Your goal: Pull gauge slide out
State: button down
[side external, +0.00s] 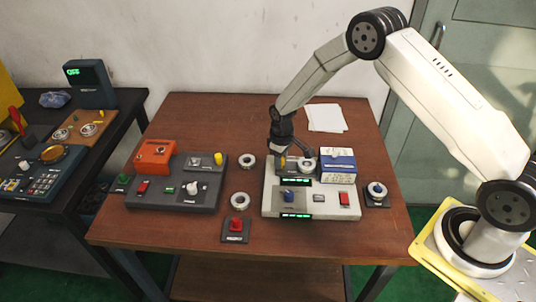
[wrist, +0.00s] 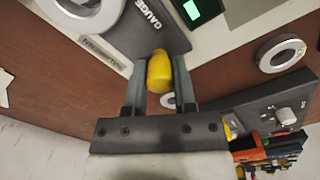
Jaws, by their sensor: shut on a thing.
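The gauge slide is a dark plate marked GAUGE (wrist: 146,38) with a yellow knob (wrist: 159,72), on the light gauge unit (side external: 270,199). In the wrist view my gripper (wrist: 159,77) has a finger on each side of the yellow knob and is shut on it. A metal ring (wrist: 90,15) sits beside the GAUGE lettering; it also shows in the side external view (side external: 309,166). In the side external view my gripper (side external: 283,160) is at the unit's back left, and the knob is partly hidden by it. How far the slide stands out is hard to tell.
Loose bearing rings (side external: 247,161) and (side external: 240,201) lie on the brown table left of the unit. A dark control box (side external: 190,198) stands further left. A blue and white box (side external: 338,165) stands on the unit's right. White paper (side external: 326,117) lies behind.

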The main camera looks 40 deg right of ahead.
jog(key=shift+w+a, duration=1.25)
jog(key=shift+w+a+r, duration=0.1)
jog(key=shift+w+a, duration=0.1)
jog(key=shift+a, duration=0.05)
jog(key=c, duration=0.6)
grip_release()
jog(key=shift+s+d, duration=0.1)
jog(key=shift+r, duration=0.1)
notch_tip(320, 180, up, 7)
jog(key=shift+f, duration=0.2)
dwell(0.4)
dwell(0.4)
